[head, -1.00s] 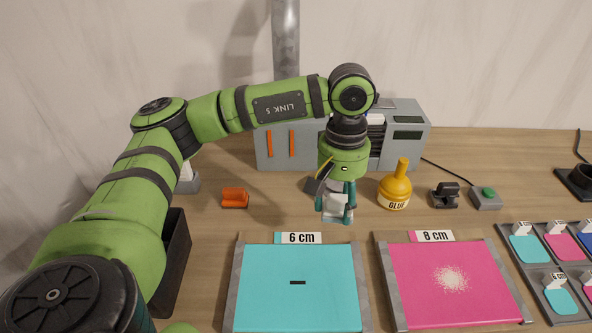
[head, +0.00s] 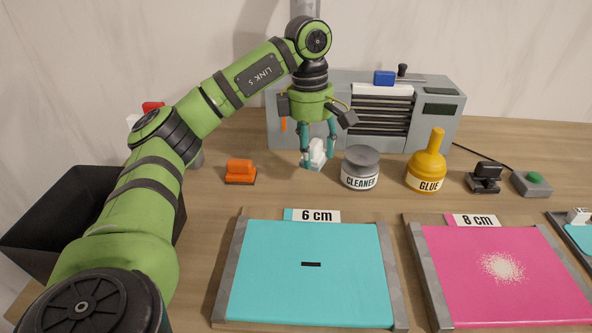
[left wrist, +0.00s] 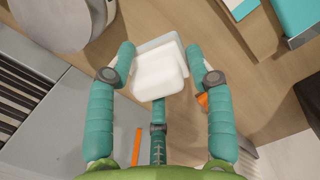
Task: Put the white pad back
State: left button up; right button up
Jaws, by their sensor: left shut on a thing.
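The white pad (head: 318,152) is in my left gripper (head: 317,162), in front of the grey machine and left of the cleaner tin. My right gripper is in neither view.
The cleaner tin (head: 360,167) and glue bottle (head: 427,172) stand to the right. The grey machine (head: 450,105) is behind. Cyan (head: 305,285) and pink (head: 505,265) sheets lie in front; a black bin (head: 40,235) is at left.

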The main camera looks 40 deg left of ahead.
aim_at(297, 182)
pick_arm(q)
jog(key=a, duration=0.1)
jog(key=a+f, duration=0.2)
jog(key=shift+s, duration=0.3)
jog(key=shift+s+a+f, duration=0.1)
jog(key=shift+a+f, duration=0.25)
jog(key=shift+a, duration=0.15)
notch_tip(297, 182, down, 4)
jog(key=shift+r, duration=0.1)
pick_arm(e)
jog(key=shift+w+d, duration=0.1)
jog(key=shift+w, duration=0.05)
pick_arm(q)
jog(key=o, duration=1.1)
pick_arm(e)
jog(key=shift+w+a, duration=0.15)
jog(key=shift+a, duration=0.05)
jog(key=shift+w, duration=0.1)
